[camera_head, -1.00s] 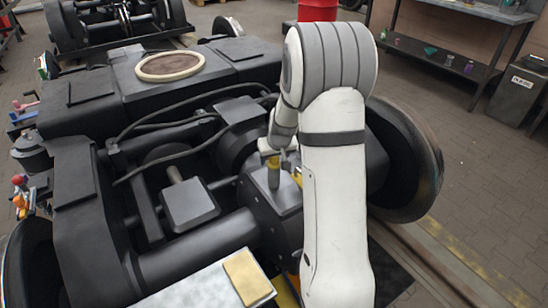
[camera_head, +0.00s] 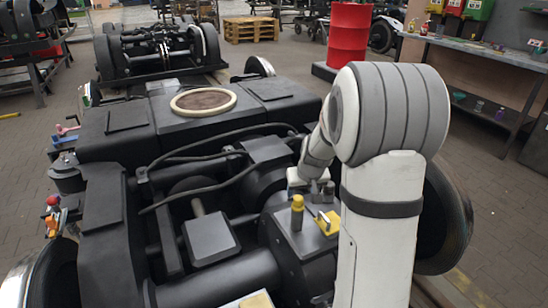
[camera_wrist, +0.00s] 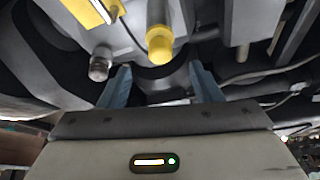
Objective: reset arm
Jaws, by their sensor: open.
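My white and grey arm stands on the right of the head view, over the black bogie (camera_head: 110,215). My gripper (camera_wrist: 158,85) shows in the wrist view with two blue-grey fingers spread apart and nothing between their tips. In the head view its fingers are mostly hidden behind the arm. A yellow-capped cylinder (camera_wrist: 160,45) is just beyond the fingers in the wrist view; it also stands upright on the dark housing in the head view (camera_head: 297,212). A yellow part (camera_head: 328,222) sits beside it and also shows in the wrist view (camera_wrist: 85,10).
A round cream ring (camera_head: 203,99) lies on top of the bogie. Small coloured items (camera_head: 55,215) line its left side. A red drum (camera_head: 349,35) stands behind, with a workbench (camera_head: 480,58) at the right. A second bogie (camera_head: 155,50) is farther back.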

